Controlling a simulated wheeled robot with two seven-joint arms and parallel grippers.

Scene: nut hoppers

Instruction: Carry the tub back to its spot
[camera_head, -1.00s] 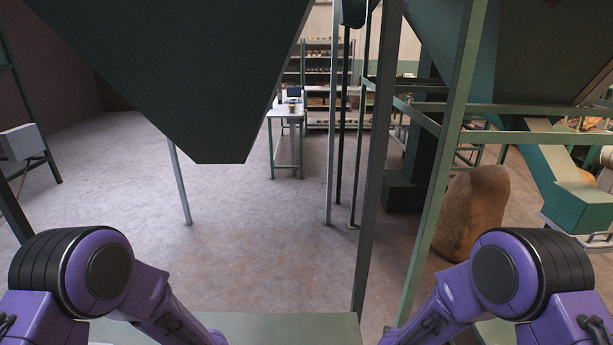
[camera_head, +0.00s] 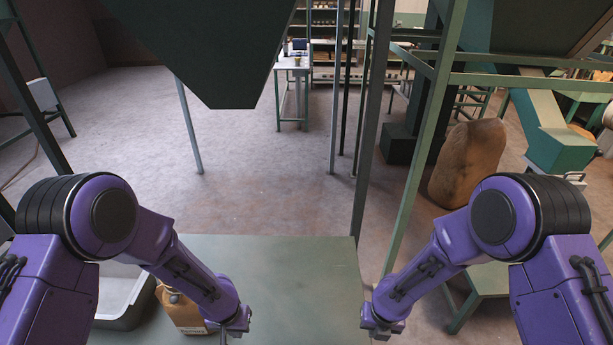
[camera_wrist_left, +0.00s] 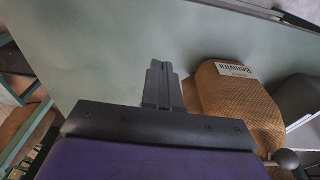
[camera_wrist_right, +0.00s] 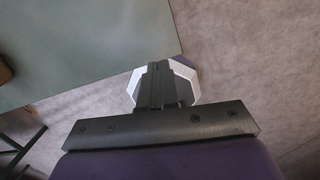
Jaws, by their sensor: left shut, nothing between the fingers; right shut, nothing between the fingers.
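A grey tub with a pale inside (camera_head: 125,290) stands on the left end of the green table, partly hidden behind my left arm. At the right edge of the left wrist view, its dark side (camera_wrist_left: 298,100) seems to show beside a brown bag. My left gripper (camera_wrist_left: 163,68) is shut and empty over the table, apart from the bag and tub. My right gripper (camera_wrist_right: 157,68) is shut and empty near the table's edge, above a white-rimmed octagonal shape I cannot identify. In the head view both fingertips are mostly out of frame.
The brown labelled bag (camera_head: 183,310) stands right of the tub. The green table (camera_head: 285,265) is otherwise bare in its middle. A large hopper (camera_head: 215,50) hangs ahead, with posts right of centre. A brown sack (camera_head: 467,160) stands on the floor. A far workbench (camera_head: 292,66) holds small items.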

